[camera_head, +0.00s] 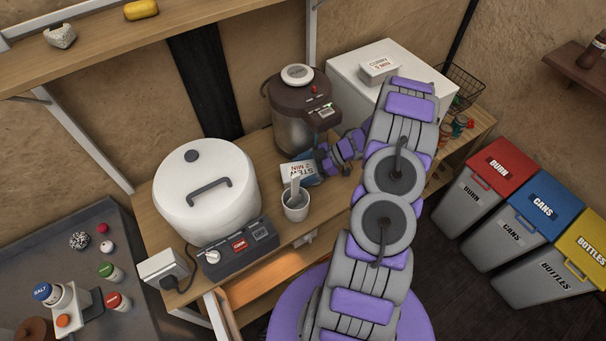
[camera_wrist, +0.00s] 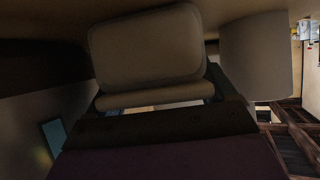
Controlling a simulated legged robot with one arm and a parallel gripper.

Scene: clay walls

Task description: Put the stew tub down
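The stew tub (camera_head: 301,171) is a small pale tub with a blue edge and a "STEW 2 MIN" label. It is at the wooden counter, between the white cooker and the metal urn. My gripper (camera_head: 319,161) reaches it from the right and appears shut on it. In the wrist view a rounded, shaded box, apparently the tub (camera_wrist: 148,48), fills the space just beyond my gripper (camera_wrist: 156,103). The fingertips are mostly hidden. I cannot tell whether the tub's underside touches the counter.
A grey cup (camera_head: 296,212) with a utensil stands just in front of the tub. The white cooker (camera_head: 206,190) is left, the urn (camera_head: 300,112) behind. A white box (camera_head: 350,70) bears a "CURRY 3 MIN" tub (camera_head: 379,69).

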